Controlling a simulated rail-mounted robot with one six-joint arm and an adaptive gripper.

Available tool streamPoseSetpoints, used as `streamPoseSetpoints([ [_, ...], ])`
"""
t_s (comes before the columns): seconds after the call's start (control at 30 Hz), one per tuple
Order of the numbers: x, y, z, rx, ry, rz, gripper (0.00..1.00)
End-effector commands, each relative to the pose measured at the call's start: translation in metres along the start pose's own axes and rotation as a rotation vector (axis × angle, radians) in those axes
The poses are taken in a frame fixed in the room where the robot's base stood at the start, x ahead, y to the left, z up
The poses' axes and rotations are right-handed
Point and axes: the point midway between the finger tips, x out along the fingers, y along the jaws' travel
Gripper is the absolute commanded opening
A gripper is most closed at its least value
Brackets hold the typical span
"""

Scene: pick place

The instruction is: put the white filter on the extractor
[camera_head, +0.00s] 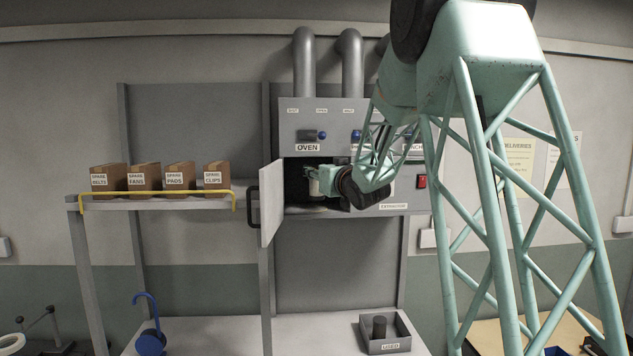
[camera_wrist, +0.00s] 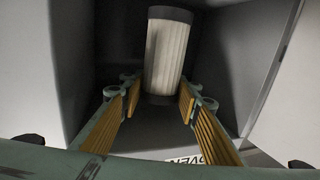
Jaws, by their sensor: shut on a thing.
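The white filter (camera_wrist: 167,50) is a pale ribbed cylinder with grey end caps. In the wrist view it stands nearly upright between the tips of my gripper (camera_wrist: 160,90). My gripper is shut on it, with yellow pads on both sides. In the head view my gripper (camera_head: 316,182) reaches into the open oven compartment (camera_head: 293,170), and the filter is too small and shadowed there to make out clearly. The extractor label (camera_head: 393,206) is on the grey cabinet's lower front, right of the oven. My arm hides much of the extractor.
The oven door (camera_head: 271,202) hangs open on the left of the opening. Compartment walls are close around my gripper. A grey box labelled used (camera_head: 389,345) holds a dark cylinder (camera_head: 379,327) on the bench below. Several spare boxes (camera_head: 145,177) stand on the left shelf behind a yellow rail (camera_head: 150,193).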

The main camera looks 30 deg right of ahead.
Motion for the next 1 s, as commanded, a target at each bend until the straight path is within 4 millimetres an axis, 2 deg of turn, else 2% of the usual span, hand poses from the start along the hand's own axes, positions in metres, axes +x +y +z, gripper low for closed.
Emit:
streamPoseSetpoints([
  [0.07,0.005,0.000,0.000,0.000,0.000,0.000,0.18],
  [0.43,0.004,0.001,0.032,0.001,-0.001,0.001,0.18],
  [1.0,0.004,0.001,0.038,0.000,0.001,0.000,0.18],
])
